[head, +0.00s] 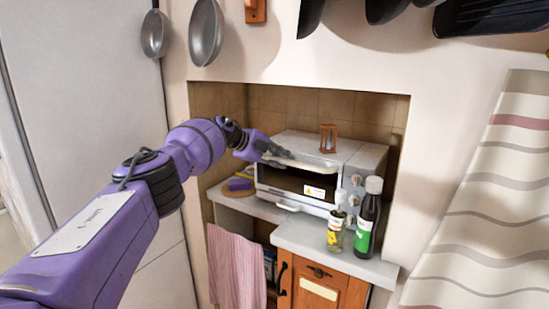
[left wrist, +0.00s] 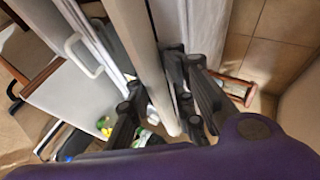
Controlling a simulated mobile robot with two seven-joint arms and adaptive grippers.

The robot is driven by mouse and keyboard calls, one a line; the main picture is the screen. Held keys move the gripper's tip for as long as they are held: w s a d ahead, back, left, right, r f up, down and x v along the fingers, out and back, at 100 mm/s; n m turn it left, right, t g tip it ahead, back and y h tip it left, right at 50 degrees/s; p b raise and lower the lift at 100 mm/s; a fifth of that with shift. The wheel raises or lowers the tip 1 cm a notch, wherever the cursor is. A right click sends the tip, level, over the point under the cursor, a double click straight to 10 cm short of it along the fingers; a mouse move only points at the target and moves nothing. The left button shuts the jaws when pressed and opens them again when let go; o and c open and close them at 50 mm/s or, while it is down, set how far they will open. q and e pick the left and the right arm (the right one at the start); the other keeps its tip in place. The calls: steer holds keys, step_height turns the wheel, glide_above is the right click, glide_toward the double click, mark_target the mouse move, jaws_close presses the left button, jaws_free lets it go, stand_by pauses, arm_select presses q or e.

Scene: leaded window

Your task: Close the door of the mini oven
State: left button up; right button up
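The mini oven (head: 365,160) stands in a tiled niche, knobs on its right front. Its door (head: 315,206), with a white handle and a warning label, looks lowered at the front below a dark opening; how far is unclear. The white handle also shows in the left wrist view (left wrist: 76,54). My left gripper (head: 284,154) is at the oven's upper front edge, left of centre. In the left wrist view its dark fingers (left wrist: 160,105) are spread on both sides of a pale bar, with nothing visibly clamped. Contact is unclear. My right gripper is not in view.
A green-labelled dark bottle (head: 368,215) and a smaller bottle (head: 336,228) stand on the counter (head: 300,238) close to the oven's right front. An hourglass (head: 328,138) stands on the oven. A pink towel (head: 236,268) hangs below.

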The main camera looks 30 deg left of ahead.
arm_select(q)
steer(key=shift+s+a+r, duration=0.25)
steer(key=shift+s+a, duration=0.05)
steer(key=shift+s, duration=0.05)
steer(key=v, duration=1.1)
steer(key=shift+d, duration=0.1)
